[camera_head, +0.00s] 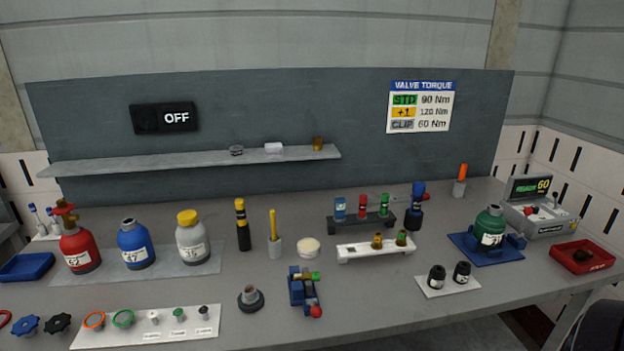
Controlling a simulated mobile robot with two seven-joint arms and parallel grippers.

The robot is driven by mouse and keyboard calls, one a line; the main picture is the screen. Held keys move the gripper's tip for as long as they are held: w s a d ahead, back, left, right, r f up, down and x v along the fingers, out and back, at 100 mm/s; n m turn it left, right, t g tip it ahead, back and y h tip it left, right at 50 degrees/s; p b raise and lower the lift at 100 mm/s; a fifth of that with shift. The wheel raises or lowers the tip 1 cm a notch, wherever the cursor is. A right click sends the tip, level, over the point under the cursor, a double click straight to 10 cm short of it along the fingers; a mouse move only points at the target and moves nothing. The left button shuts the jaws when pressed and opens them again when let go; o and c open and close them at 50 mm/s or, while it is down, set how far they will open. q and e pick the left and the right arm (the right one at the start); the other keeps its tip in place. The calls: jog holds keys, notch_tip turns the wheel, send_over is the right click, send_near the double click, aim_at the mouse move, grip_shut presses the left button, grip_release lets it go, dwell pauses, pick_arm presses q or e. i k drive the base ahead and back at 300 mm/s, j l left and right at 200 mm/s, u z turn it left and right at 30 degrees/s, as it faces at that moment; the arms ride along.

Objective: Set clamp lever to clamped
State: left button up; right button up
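A small blue vise-like fixture (297,288) stands near the front middle of the bench. A green and brass piece lies across its top. A lever with a red ball knob (316,311) sticks out from it toward the front edge. Whether its jaws are tight on the piece cannot be told. A green cylinder (490,228) stands at the right in a blue base (467,247) with blue blocks around its foot; no lever can be made out there. Neither of my grippers is in view.
Red, blue and grey cylinders stand at the left on a grey mat (205,265). A white tray (212,325) with rings and small parts lies front left. A dark fitting (250,298) stands just left of the fixture. A white board (435,290) with two black parts lies right.

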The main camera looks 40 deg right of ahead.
aim_at(528, 211)
jog(key=z, duration=2.6)
jog(key=i+l+z, duration=0.1)
jog(key=i+l, duration=1.45)
